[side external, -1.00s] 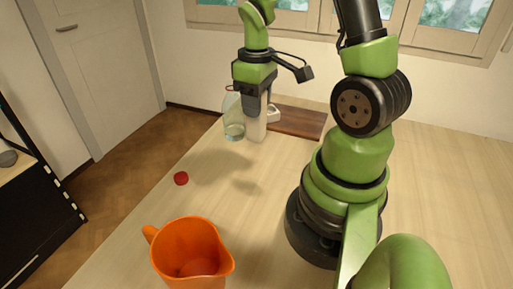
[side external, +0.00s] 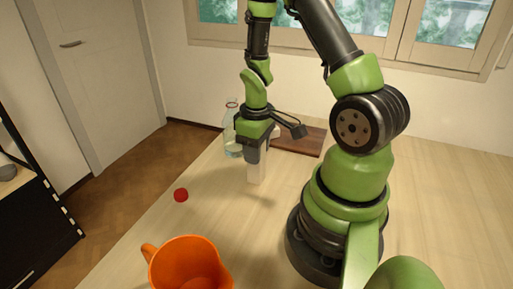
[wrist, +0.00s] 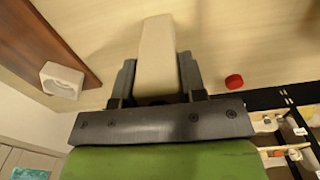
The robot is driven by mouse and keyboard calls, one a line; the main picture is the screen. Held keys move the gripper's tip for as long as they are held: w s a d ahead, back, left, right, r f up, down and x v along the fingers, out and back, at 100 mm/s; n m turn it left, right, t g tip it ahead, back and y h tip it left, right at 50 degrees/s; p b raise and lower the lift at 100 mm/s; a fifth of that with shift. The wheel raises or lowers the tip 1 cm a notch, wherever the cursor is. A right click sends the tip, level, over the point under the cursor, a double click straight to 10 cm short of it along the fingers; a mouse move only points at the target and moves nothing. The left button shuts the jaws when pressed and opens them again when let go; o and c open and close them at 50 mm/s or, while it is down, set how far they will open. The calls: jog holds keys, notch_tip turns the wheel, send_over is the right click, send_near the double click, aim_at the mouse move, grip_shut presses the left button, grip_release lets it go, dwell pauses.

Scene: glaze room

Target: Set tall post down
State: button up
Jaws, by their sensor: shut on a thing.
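The tall post (side external: 256,173) is a pale, cream-white block. My gripper (side external: 254,158) is shut on it and points down over the wooden table (side external: 215,200), with the post's lower part showing below the fingers. The post looks upright. Its lower end is at or close above the table, and I cannot tell whether it touches. In the wrist view the post (wrist: 157,45) stands between the two dark fingers of my gripper (wrist: 157,78). The upper part of the post is hidden by the gripper.
A clear glass bottle (side external: 231,132) stands behind my gripper, left of a brown board (side external: 305,144). A small white object (wrist: 62,80) is by the board (wrist: 45,35). A red cap (side external: 181,195) and an orange pitcher (side external: 190,265) are nearer the camera. Table around the post is bare.

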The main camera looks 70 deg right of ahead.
jog(key=o, duration=1)
jog(key=shift+o, duration=0.2)
notch_tip(320, 180, up, 9)
jog(key=shift+w+d+f, duration=0.15)
jog(key=shift+r, duration=0.7)
jog(key=a+r+m+t, duration=0.1)
jog(key=a+r+t, duration=0.2)
jog(key=a+r, duration=0.4)
jog(key=shift+a+r+m, duration=0.15)
jog(key=shift+r+m, duration=0.15)
jog(key=shift+r, duration=0.4)
jog(key=shift+o, duration=0.4)
jog(key=s+a+r+m+t+y, duration=0.1)
jog(key=s+a+r+t+y, duration=0.1)
jog(key=s+a+r+t, duration=0.2)
jog(key=s+a+r, duration=0.1)
jog(key=s+a, duration=0.1)
jog(key=a, duration=0.1)
jog(key=shift+a+r+m, duration=0.15)
jog(key=shift+r+m, duration=0.15)
jog(key=shift+m, duration=0.1)
